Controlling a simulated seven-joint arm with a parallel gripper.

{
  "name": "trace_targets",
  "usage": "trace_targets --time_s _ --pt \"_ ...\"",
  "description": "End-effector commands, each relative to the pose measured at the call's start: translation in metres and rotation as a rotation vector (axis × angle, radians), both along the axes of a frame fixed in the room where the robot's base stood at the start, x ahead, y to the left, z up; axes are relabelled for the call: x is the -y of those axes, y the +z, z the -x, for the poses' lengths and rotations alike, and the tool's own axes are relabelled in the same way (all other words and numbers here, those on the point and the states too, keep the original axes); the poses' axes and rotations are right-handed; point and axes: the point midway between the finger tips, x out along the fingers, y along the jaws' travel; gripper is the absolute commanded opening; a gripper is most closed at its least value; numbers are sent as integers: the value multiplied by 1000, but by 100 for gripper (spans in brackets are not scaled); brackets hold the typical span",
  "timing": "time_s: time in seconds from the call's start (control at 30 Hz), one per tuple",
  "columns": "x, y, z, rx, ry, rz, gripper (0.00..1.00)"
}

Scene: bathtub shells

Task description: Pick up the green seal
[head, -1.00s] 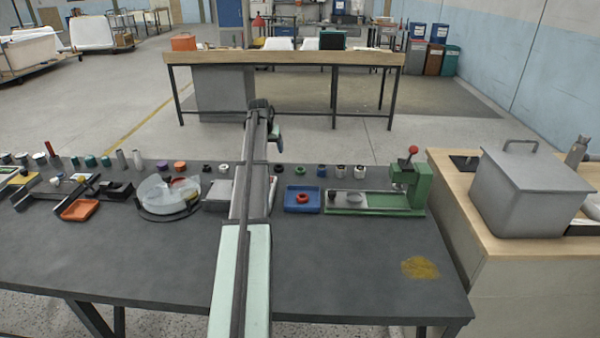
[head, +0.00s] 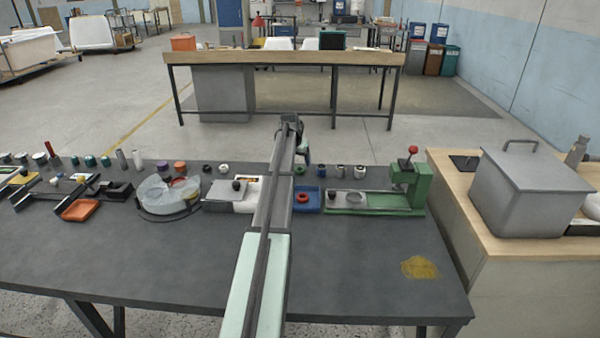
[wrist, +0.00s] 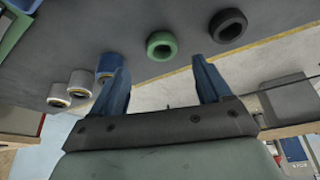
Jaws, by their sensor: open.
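The green seal (wrist: 161,45) is a thick ring with a dark hole, on the dark tabletop in the wrist view. It shows small in the head view (head: 299,170), just right of my arm near the table's far edge. My gripper (wrist: 164,78) is open and empty. In the wrist view the seal appears beyond the fingertips, roughly between their lines and apart from them. In the head view my gripper (head: 304,150) is near the far edge of the table, above the seal's place; its fingers are hard to make out.
A black ring (wrist: 228,24) lies beside the seal. On the other side stands a blue-sided roll (wrist: 108,65), with white ones beyond. A blue tray (head: 311,208) with a red ring and a green press (head: 410,185) stand nearby. The front tabletop is mostly clear.

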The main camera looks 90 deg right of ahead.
Motion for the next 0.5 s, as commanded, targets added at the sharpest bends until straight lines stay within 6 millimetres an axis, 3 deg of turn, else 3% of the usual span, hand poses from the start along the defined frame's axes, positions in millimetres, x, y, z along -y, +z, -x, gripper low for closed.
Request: trace_targets --time_s 0.27,0.5 --pt "6 -15 1 0 0 -1 77" --pt "19 -43 3 0 0 -1 77"
